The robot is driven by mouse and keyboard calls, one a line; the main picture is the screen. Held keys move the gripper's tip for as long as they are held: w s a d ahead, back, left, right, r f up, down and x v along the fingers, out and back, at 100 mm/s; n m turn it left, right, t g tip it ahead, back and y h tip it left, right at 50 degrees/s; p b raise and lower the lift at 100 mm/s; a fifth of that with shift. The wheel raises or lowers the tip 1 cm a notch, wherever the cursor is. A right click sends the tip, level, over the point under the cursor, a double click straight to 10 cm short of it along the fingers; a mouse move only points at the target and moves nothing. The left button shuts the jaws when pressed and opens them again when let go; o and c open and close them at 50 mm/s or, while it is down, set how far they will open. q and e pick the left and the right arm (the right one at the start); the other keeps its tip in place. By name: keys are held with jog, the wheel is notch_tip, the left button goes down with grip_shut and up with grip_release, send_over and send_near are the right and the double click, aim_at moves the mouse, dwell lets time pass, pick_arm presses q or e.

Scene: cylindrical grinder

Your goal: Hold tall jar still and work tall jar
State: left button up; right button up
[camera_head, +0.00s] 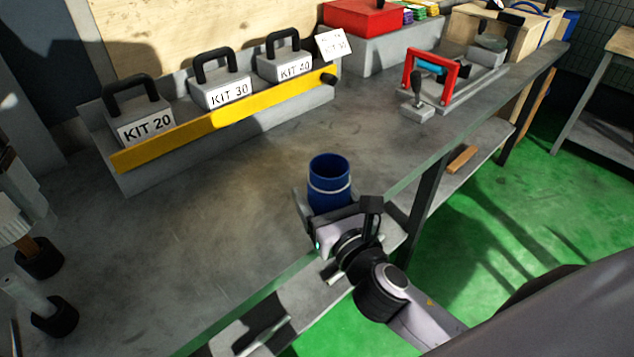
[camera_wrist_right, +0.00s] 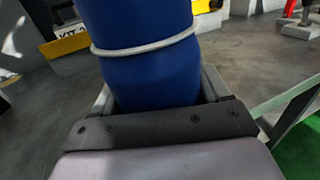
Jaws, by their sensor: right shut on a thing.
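The tall jar (camera_head: 329,172) is a blue cylinder with a white band, upright near the front edge of the bench. Its top looks dark and open. My right gripper (camera_head: 331,203) is shut on it, with a finger on each side of the jar below the band. In the right wrist view the jar (camera_wrist_right: 150,72) rises between the two fingers (camera_wrist_right: 158,95), its top out of the frame. The jar's base is hidden by the gripper, so I cannot tell whether it touches the bench. My left gripper is not in view.
The grey bench (camera_head: 230,195) is clear around the jar. A rack with a yellow rail (camera_head: 225,117) holds kit weights at the back. A red-framed fixture (camera_head: 430,75) stands at the back right. Black-based parts (camera_head: 40,258) stand at the left. The bench edge drops to green floor.

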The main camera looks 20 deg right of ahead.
dwell(0.3)
jog(key=o, duration=0.5)
jog(key=shift+c, duration=0.2)
jog(key=c, duration=0.8)
jog(key=shift+c, duration=0.2)
